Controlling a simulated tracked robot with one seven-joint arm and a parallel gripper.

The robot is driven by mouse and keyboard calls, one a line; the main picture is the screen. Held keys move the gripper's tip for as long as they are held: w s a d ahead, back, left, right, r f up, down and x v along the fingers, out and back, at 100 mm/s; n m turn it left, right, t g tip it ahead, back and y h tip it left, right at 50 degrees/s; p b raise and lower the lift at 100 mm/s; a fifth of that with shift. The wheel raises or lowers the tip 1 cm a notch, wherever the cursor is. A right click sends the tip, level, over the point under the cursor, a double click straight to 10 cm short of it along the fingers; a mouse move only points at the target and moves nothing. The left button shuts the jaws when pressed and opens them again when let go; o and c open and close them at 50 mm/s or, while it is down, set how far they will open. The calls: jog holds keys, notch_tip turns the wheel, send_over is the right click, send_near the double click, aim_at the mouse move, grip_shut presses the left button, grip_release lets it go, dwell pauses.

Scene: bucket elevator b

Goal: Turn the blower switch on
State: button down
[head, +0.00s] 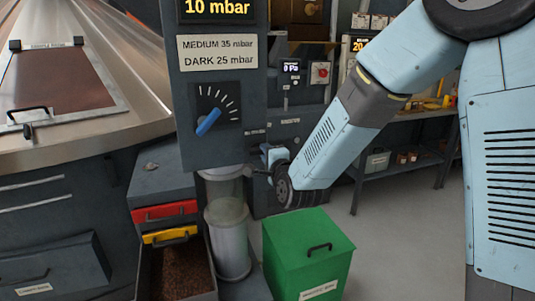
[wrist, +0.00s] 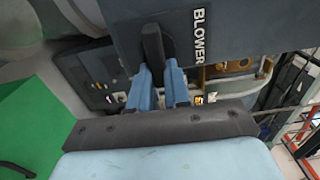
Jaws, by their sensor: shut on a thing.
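The blower switch is a black lever (wrist: 153,48) on a dark panel (wrist: 225,30) lettered BLOWER, seen in the wrist view. My gripper (wrist: 157,84) has its two light blue fingers on either side of the lever's near end, closed on it. In the head view my gripper (head: 266,158) reaches to the right side of the dark control column (head: 222,130), near its lower edge. The switch is hidden from the head view, and I cannot read its on or off position.
The column carries a 10 mbar display (head: 217,8) and a blue-pointer dial (head: 208,122). Below are a glass cylinder (head: 228,235), a green bin (head: 308,255) and red (head: 165,211) and yellow (head: 170,235) handled drawers. A shelf (head: 400,165) stands behind; the floor at right is clear.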

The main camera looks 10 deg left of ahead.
jog(key=shift+w+f, duration=0.1)
jog(key=c, duration=1.1)
grip_release()
jog(key=shift+w, duration=0.1)
